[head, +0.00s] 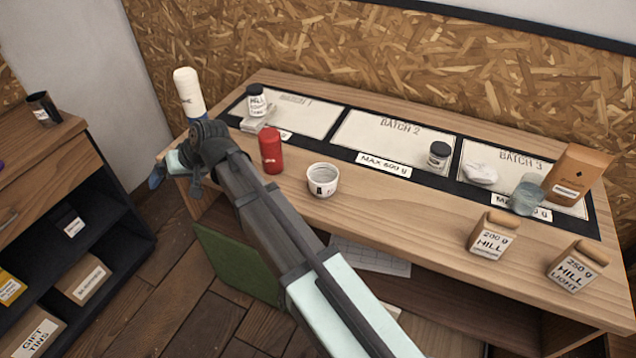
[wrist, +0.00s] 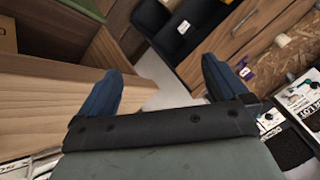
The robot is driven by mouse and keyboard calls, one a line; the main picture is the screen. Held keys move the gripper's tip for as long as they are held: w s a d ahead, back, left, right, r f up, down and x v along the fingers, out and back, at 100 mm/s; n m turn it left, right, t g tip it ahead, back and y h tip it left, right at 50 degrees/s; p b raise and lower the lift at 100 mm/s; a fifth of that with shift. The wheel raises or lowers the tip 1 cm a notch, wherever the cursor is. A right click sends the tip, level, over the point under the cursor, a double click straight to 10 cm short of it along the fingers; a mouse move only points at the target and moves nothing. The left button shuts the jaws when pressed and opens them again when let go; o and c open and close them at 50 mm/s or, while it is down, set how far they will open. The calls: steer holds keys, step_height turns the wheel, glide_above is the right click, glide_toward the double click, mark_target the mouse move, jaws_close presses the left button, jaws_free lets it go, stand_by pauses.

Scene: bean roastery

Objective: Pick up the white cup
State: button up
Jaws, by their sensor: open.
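The white cup (head: 323,181), with a dark letter on its side, stands upright near the front edge of the wooden bench (head: 420,215) in the head view. I cannot make it out in the wrist view. My gripper (head: 157,177) is at the bench's left end, well left of the cup and apart from it, partly hidden behind my wrist. In the wrist view my gripper (wrist: 163,88) has its two blue fingers wide apart with nothing between them.
A red canister (head: 271,151) stands just left of the cup, close to my arm. A white bottle (head: 188,93) stands behind my wrist. A dark jar (head: 438,155), an orange bag (head: 577,173) and two labelled bags (head: 493,235) (head: 577,267) are to the right.

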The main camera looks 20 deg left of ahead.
steer(key=w+d+r+n+t+h, duration=0.1)
steer(key=w+d+r+t, duration=0.1)
steer(key=w+d+r, duration=0.6)
steer(key=w+d+r+n+t+h, duration=0.15)
steer(key=w+d+r, duration=0.35)
steer(key=d, duration=0.5)
steer(key=m+h, duration=0.5)
glide_above(323, 175)
steer(key=s+d, duration=0.1)
steer(key=s, duration=0.2)
steer(key=shift+f, duration=4.9)
steer(key=shift+g+y, duration=0.25)
steer(key=shift+g, duration=0.1)
steer(key=shift+d+f, duration=0.15)
steer(key=shift+f, duration=2.45)
steer(key=shift+c, duration=0.3)
steer(key=c, duration=0.9)
